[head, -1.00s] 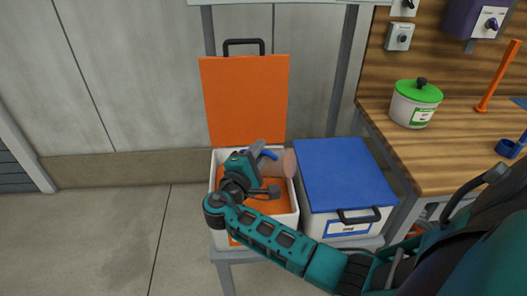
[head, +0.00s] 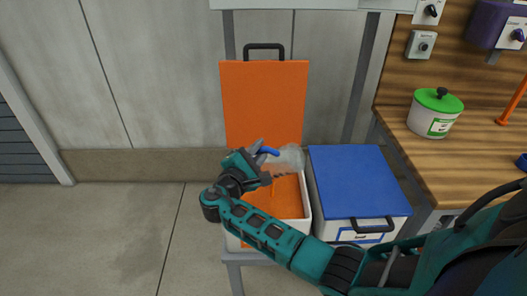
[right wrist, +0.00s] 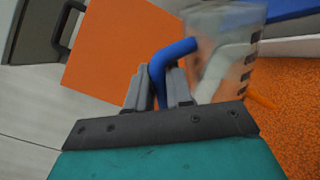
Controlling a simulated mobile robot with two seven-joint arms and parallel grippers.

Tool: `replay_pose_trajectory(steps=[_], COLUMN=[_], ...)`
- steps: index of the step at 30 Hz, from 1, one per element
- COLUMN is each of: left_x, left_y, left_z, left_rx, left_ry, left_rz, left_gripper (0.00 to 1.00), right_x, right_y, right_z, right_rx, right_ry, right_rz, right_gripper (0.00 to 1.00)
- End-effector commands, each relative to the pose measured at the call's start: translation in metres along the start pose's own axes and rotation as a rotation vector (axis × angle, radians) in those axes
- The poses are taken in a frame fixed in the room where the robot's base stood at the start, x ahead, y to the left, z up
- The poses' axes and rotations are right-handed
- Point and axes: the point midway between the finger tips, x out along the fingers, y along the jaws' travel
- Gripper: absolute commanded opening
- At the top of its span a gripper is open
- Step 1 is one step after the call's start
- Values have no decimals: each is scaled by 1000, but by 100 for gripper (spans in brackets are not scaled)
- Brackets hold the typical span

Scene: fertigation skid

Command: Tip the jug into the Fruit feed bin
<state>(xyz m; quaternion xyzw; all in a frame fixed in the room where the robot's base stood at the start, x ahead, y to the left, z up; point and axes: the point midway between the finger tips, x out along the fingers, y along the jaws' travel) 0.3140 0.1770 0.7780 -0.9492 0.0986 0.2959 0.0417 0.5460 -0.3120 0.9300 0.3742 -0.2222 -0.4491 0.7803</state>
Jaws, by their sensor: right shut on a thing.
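The clear jug (head: 289,158) has a blue handle and dark marks down its side. It is tilted above the back part of the open white bin (head: 307,228) with the raised orange lid (head: 265,100). Orange material shows inside this bin. My right gripper (head: 264,165) is shut on the blue handle. In the right wrist view the handle (right wrist: 170,62) sits between the fingers and the jug (right wrist: 226,55) is beside them, with a short orange streak near its end. I cannot tell whether that streak is pouring material. No label shows on this bin. My left gripper is out of view.
A closed bin with a blue lid (head: 355,180) stands directly right of the open bin. A wooden bench (head: 440,160) holds a green-lidded pot (head: 436,112). A grey wall is behind, and the floor at left is clear.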

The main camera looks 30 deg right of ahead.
Motion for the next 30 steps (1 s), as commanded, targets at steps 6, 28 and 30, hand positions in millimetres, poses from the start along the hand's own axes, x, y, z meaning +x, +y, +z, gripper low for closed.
replay_pose_trajectory(steps=[6, 28, 30], left_x=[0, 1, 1], left_y=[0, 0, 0], left_z=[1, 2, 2], left_rx=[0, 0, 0], left_ry=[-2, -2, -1], left_rz=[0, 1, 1], left_gripper=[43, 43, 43], right_x=[0, 0, 0], right_y=[6, 14, 14], right_z=[-9, -23, -22], right_rx=[-73, -198, -197], right_ry=[1, 3, 3], right_rz=[1, 1, 1], right_gripper=[0, 0, 0])
